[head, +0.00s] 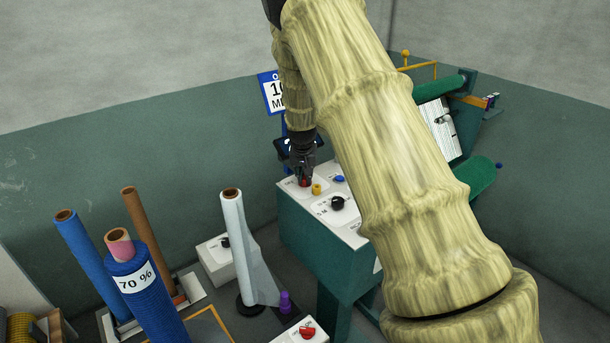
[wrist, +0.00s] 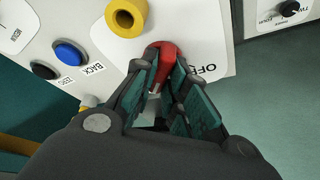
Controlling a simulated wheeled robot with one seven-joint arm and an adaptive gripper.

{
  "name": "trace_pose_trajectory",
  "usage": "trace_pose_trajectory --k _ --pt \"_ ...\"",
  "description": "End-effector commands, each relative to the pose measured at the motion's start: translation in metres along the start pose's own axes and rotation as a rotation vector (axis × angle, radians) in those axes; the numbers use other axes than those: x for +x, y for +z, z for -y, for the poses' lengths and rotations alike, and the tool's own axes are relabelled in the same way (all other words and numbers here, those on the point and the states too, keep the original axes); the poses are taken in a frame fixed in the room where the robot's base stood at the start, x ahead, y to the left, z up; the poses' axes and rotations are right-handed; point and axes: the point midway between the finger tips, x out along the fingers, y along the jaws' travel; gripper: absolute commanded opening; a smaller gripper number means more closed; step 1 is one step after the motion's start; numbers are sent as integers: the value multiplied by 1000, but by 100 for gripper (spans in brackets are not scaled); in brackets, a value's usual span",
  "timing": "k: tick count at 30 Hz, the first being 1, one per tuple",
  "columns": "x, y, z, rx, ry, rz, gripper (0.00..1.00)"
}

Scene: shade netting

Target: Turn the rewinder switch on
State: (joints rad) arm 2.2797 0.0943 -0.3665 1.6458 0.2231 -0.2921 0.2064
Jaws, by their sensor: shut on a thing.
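The red switch handle (wrist: 163,53) sits on a white panel plate in the wrist view, with the letters "OFF" partly visible beside it. My gripper (wrist: 166,85) is shut on this red handle, with a finger on each side of it. The fingers hide the handle's lower part, so its exact setting cannot be told. In the head view my gripper (head: 304,178) points down at the far left corner of the white-topped green console (head: 319,242). Only a bit of red shows there between the fingers.
A yellow ring-shaped part (wrist: 140,12) stands close beside the red handle. A blue button (wrist: 70,52) and a black button (wrist: 43,70) are further left. A black knob (head: 337,203) is on the console top. Several upright rolls, including a blue one marked "70 %" (head: 146,300), stand at the lower left.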

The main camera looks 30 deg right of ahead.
Motion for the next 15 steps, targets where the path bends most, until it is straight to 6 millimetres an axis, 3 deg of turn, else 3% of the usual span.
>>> trace_pose_trajectory --k 15 --pt "-2 -4 1 41 14 -7 0"
